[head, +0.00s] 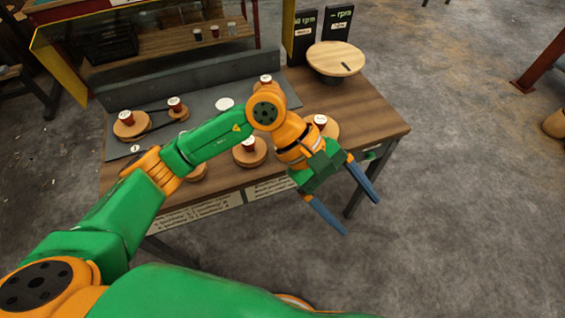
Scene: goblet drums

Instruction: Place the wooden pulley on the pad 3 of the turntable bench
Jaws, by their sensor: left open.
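The bench (376,112) has a wooden top with a dark grey panel. Several wooden pulleys with red, white-topped hubs stand on it: a belted pair at the left (131,127) and (177,109), one in the middle (250,155), and one (329,129) partly behind my left wrist. Others are partly hidden by my arm. A bare white round pad (225,103) lies on the grey panel; its number is unreadable. I cannot tell which spot is pad 3. My left gripper (360,217) is open and empty, beyond the bench's front edge. My right gripper is out of view.
A round wooden turntable (335,59) stands at the bench's back right, near two black rpm boxes (300,38). A shelf unit with a yellow edge (62,52) rises behind the bench. The floor to the right is mostly clear.

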